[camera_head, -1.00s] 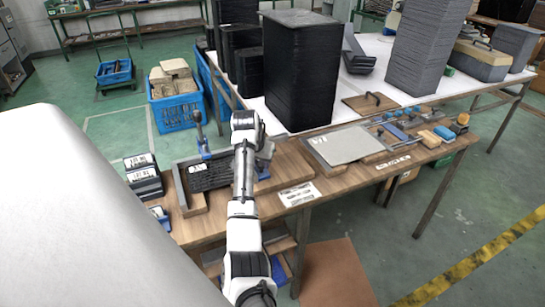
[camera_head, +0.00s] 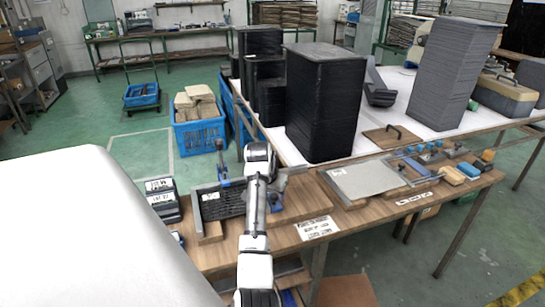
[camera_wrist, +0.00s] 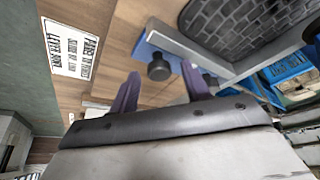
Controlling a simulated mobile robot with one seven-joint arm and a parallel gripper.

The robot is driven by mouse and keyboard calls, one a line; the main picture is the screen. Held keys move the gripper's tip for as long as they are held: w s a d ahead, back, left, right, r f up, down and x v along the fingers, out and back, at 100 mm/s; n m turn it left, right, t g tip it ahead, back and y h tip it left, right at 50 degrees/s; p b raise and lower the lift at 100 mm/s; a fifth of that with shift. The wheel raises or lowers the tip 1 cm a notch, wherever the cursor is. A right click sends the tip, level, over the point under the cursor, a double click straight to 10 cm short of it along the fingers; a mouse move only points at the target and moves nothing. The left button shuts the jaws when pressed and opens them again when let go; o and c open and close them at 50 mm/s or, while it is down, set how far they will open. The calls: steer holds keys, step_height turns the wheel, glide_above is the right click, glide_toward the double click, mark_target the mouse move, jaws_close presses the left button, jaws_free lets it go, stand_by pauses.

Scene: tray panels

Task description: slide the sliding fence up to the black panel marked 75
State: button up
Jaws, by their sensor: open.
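A black panel with a tile-like pattern (camera_wrist: 235,22) lies at the upper right of the wrist view. It also shows in the head view (camera_head: 222,204), left of my arm on the wooden bench. No mark 75 is readable on it. A pale metal bar (camera_wrist: 192,50), seemingly the sliding fence, runs along its edge. A blue bracket (camera_wrist: 146,48) with a black knob (camera_wrist: 158,68) sits at the bar's end. My gripper (camera_wrist: 160,76) is open, with two dark purple fingers apart. The knob appears between the fingertips in the picture; contact cannot be told. My arm hides part of the fixture in the head view.
A white label (camera_wrist: 70,48) lies on the bench beside the fixture. A grey plate (camera_head: 365,181) and several small tools lie to the right. Tall black stacks (camera_head: 325,105) stand behind. Black boxes (camera_head: 163,198) stand left of the fixture.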

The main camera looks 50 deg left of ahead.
steer(key=v, duration=1.3)
steer(key=shift+s+r, duration=0.2)
